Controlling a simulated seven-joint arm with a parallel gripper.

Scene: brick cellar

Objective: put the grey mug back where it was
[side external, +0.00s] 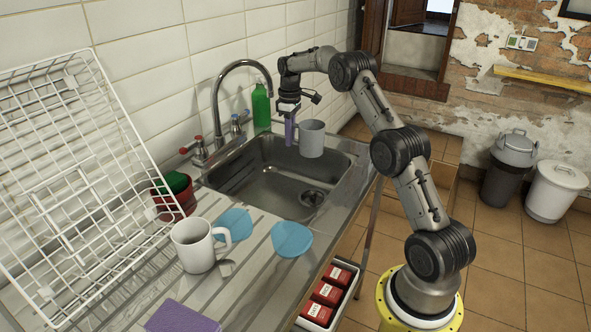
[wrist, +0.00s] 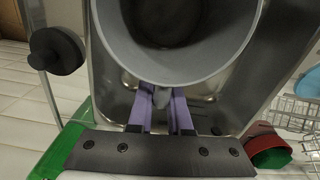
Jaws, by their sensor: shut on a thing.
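The grey mug (side external: 312,140) is upright over the back right part of the sink in the side view. My gripper (side external: 290,138), with purple fingers pointing down, is at its left side. In the wrist view the mug's wide rim (wrist: 240,42) fills the top, and I look into its dark inside. My gripper (wrist: 162,100) is shut on the mug's handle, which sits between the two purple fingers. I cannot tell how high the mug's base is above the sink.
The steel sink (side external: 228,168) has a tap (side external: 215,105) at its left, and a green bottle (side external: 261,108) stands behind. On the drainboard are a white mug (side external: 194,248), blue pieces (side external: 292,239), a red pot (side external: 173,203) and a purple block (side external: 180,318). A white wire rack (side external: 98,130) leans left.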

